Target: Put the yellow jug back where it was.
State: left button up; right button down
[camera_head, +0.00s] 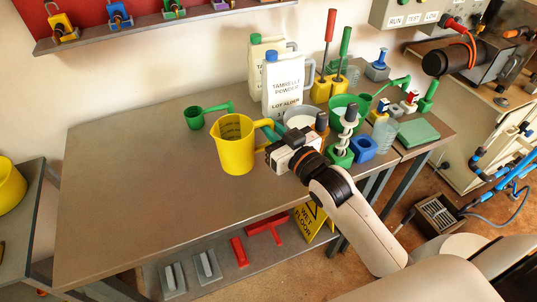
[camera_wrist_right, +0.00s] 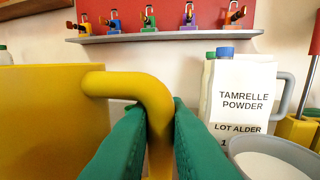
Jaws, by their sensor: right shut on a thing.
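The yellow jug (camera_head: 236,150) is upright at the middle of the grey workbench (camera_head: 140,190) in the head view. I cannot tell whether its base touches the top. My right gripper (camera_head: 270,136) is shut on the jug's handle, on the jug's right side. In the right wrist view the green fingers (camera_wrist_right: 160,125) close around the yellow handle (camera_wrist_right: 145,88), with the jug body (camera_wrist_right: 50,125) filling the left. My left gripper is not in view.
White powder containers (camera_head: 285,85) stand behind the gripper, with a green scoop (camera_head: 200,117) behind the jug. A grey bowl of white powder (camera_wrist_right: 270,162) and green stands crowd the right. The bench's left half is clear. Another yellow vessel (camera_head: 8,187) sits at the far left.

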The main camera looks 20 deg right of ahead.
notch_tip(320, 180, down, 8)
jog(key=shift+r, duration=0.15)
dwell(0.4)
jog(key=c, duration=1.4)
grip_release()
jog(key=b+v, duration=0.1)
jog(key=v, duration=0.9)
jog(key=shift+s+d+b, duration=0.1)
jog(key=shift+s+b, duration=0.2)
jog(key=shift+s+d, duration=0.15)
jog(key=shift+s, duration=0.5)
